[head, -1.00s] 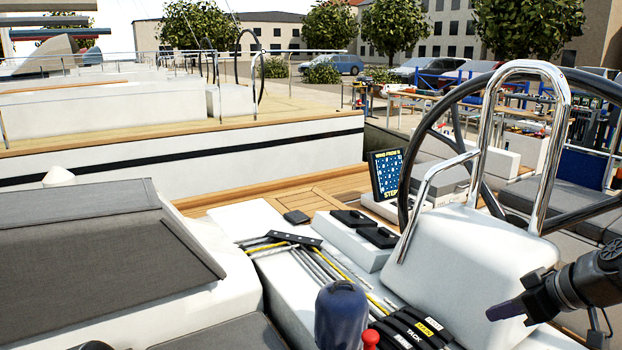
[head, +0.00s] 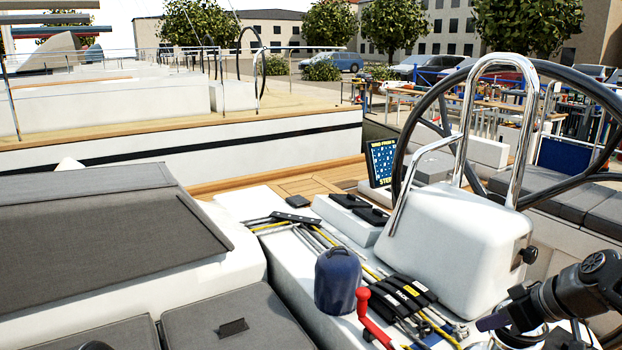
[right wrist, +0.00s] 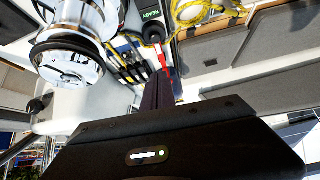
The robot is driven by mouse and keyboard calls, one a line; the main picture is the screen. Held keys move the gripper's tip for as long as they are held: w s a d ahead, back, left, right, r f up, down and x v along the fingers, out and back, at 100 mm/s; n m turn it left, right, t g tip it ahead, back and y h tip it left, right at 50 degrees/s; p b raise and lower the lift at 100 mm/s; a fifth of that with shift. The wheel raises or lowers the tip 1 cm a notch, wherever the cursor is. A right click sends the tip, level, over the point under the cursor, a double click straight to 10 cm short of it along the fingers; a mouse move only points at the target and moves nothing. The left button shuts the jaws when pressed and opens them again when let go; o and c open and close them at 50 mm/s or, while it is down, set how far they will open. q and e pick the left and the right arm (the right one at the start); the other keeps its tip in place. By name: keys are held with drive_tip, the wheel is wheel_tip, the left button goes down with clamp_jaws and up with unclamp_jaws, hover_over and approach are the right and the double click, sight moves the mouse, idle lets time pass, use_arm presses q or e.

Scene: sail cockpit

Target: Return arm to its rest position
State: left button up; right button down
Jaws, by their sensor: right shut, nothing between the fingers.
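My right gripper (head: 482,324) is at the lower right of the head view, its arm coming in from the right edge. Its purple-dark fingers are together with nothing between them. It points left, below the white wheel pedestal (head: 455,245) and right of the black rope clutches (head: 408,294). In the right wrist view the closed fingers (right wrist: 158,92) stick out past the dark gripper body, with a red handle (right wrist: 163,58) showing beyond their tips. I cannot tell the distance between them. My left gripper does not show.
A blue-capped winch (head: 337,280) and a red handle (head: 371,318) stand left of my right gripper. The large steering wheel (head: 402,150) and chrome rail (head: 527,125) rise behind. A chrome winch (right wrist: 78,55) and yellow rope (right wrist: 207,20) show in the right wrist view.

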drive_tip(key=s+a+f+m+g+b, duration=0.1)
drive_tip(key=a+f+b, duration=0.3)
drive_tip(key=f, duration=0.9)
drive_tip(key=s+a+f+m+g+b, duration=0.1)
drive_tip(key=s+a+f+m+b, duration=0.3)
drive_tip(key=f, duration=0.9)
drive_tip(key=w+a+f+n+g+b, duration=0.1)
drive_tip(key=a+f+b, duration=0.3)
drive_tip(key=f, duration=0.9)
drive_tip(key=s+a+f+m+g+b, duration=0.1)
drive_tip(key=s+a+f+b, duration=0.2)
drive_tip(key=s+a+f, duration=0.35)
drive_tip(key=s+a+f+m+g+b, duration=0.1)
drive_tip(key=s+a+f+b, duration=0.2)
drive_tip(key=s+f, duration=0.65)
drive_tip(key=s+a+f+m+g+b, duration=0.1)
drive_tip(key=s+a+f+b, duration=0.2)
drive_tip(key=s+a+f, duration=0.5)
drive_tip(key=w+a+r+p+v, duration=0.1)
drive_tip(key=w+a+p+v, duration=0.1)
drive_tip(key=p+v, duration=1.2)
drive_tip(key=p, duration=0.2)
drive_tip(key=shift+w+r+p, duration=0.15)
drive_tip(key=shift+r+p, duration=0.15)
drive_tip(key=shift+r, duration=0.1)
